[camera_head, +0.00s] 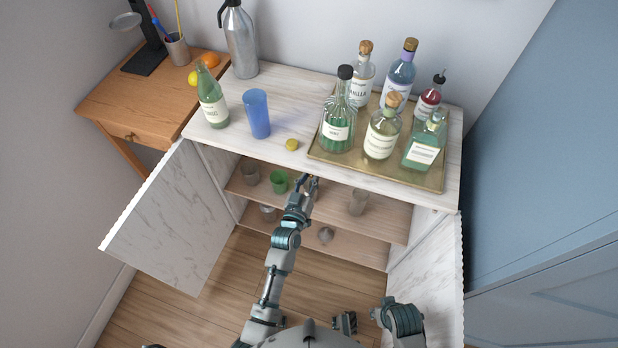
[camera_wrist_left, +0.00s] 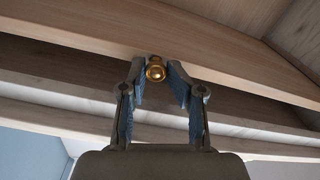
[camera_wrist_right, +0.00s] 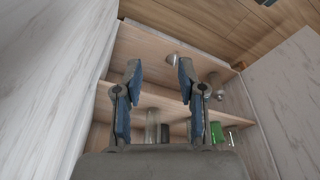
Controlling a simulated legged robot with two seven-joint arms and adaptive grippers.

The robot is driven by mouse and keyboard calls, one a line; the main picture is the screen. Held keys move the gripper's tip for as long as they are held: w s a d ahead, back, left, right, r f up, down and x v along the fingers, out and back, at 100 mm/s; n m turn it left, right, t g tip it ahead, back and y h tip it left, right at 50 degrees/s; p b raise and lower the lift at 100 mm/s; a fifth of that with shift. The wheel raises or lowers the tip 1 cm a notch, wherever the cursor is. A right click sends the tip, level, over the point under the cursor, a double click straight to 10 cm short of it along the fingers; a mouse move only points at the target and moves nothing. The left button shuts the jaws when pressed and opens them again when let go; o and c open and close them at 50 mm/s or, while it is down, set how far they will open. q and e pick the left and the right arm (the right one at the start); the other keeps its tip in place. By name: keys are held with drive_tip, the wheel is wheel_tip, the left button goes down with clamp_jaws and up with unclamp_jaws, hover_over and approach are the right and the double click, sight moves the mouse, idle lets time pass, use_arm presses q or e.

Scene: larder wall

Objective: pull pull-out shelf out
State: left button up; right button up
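The pull-out shelf (camera_head: 330,207) is a light wooden board inside the open cabinet, under the marble top. Its front edge (camera_wrist_left: 90,38) crosses the left wrist view, with a small brass knob (camera_wrist_left: 156,70) on it. My left gripper (camera_head: 308,184) is at this edge; in the left wrist view its fingertips (camera_wrist_left: 156,66) are close on both sides of the knob and appear shut on it. My right gripper (camera_head: 345,322) is low in front of the cabinet; in the right wrist view its fingers (camera_wrist_right: 159,70) are apart and empty.
A green cup (camera_head: 279,181) and clear glasses (camera_head: 357,202) stand on the shelf. A lower shelf (camera_head: 345,252) is beneath. Both marble doors (camera_head: 170,225) (camera_head: 430,275) are swung open. Bottles on a gold tray (camera_head: 375,178) and a blue cup (camera_head: 257,114) stand on top.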

use_arm(q)
drive_tip(key=shift+s+d, duration=0.1)
drive_tip(key=shift+d, duration=0.6)
clamp_jaws()
drive_tip(key=shift+a, duration=0.55)
use_arm(e)
wheel_tip(320, 180, down, 16)
drive_tip(key=s+p, duration=0.1)
drive_tip(key=p, duration=0.6)
use_arm(q)
drive_tip(key=p+v, duration=0.5)
drive_tip(key=v, duration=2.1)
drive_tip(key=shift+a, duration=0.25)
use_arm(e)
drive_tip(key=s+d+f, duration=0.1)
drive_tip(key=s+f, duration=0.3)
drive_tip(key=s, duration=0.3)
drive_tip(key=s+d+f+g, duration=0.1)
drive_tip(key=s+f, duration=0.4)
drive_tip(key=s, duration=0.2)
drive_tip(key=shift+d+f, duration=0.2)
drive_tip(key=shift+d, duration=0.2)
use_arm(q)
drive_tip(key=o, duration=0.8)
unclamp_jaws()
drive_tip(key=shift+c, duration=0.2)
